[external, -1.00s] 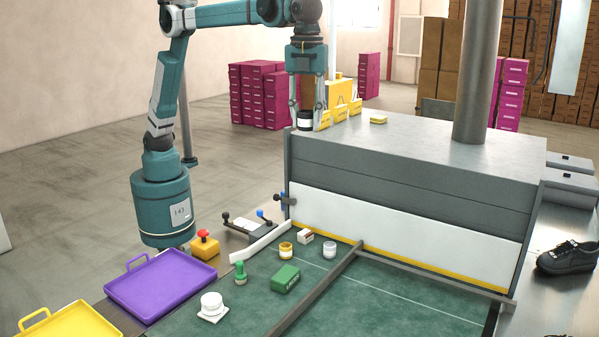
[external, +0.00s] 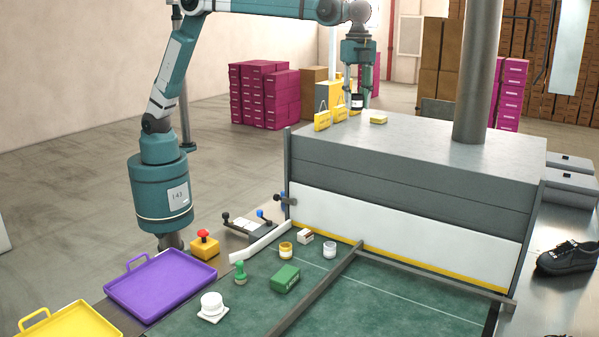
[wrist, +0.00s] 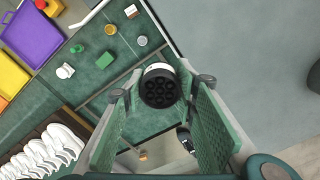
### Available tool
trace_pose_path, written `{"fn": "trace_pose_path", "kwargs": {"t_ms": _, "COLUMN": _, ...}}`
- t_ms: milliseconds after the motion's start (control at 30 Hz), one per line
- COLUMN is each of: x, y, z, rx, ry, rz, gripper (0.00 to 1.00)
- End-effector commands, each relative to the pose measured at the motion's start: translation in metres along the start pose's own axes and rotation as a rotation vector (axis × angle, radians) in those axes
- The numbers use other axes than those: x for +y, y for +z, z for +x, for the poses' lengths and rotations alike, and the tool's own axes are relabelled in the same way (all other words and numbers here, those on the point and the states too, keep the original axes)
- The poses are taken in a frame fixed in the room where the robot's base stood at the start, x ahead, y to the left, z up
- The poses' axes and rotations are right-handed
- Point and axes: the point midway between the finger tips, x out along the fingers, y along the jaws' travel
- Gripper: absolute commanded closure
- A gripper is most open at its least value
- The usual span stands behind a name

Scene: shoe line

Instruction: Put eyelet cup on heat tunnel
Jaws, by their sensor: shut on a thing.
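The eyelet cup (external: 357,104) is a small dark cylinder with a white band. In the wrist view its black top (wrist: 159,92) shows several round holes. My gripper (external: 358,95) is shut on the cup, with a finger on either side of it. The cup hangs upright near the far edge of the heat tunnel (external: 430,150), a big grey box with a flat top and a white front panel. I cannot tell whether the cup's underside touches the tunnel top or is a little above it.
Yellow stands (external: 322,120) and a yellow block (external: 378,119) sit near the tunnel's far left edge, close to the cup. A thick grey pipe (external: 476,75) rises from the top at the right. The middle of the top is clear. Small items lie on the green belt (external: 390,310).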

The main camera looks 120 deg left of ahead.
Motion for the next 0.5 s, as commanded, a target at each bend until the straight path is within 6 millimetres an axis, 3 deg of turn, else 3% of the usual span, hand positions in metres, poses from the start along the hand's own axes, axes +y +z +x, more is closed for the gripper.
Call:
{"fn": "trace_pose_path", "kwargs": {"t_ms": 100, "x": -0.027, "y": 0.03, "z": -0.003, "rx": 0.0, "ry": 0.0, "rz": -0.071, "gripper": 0.85}}
{"fn": "trace_pose_path", "kwargs": {"t_ms": 500, "x": -0.102, "y": 0.131, "z": -0.004, "rx": 0.0, "ry": 0.0, "rz": -0.304, "gripper": 0.85}}
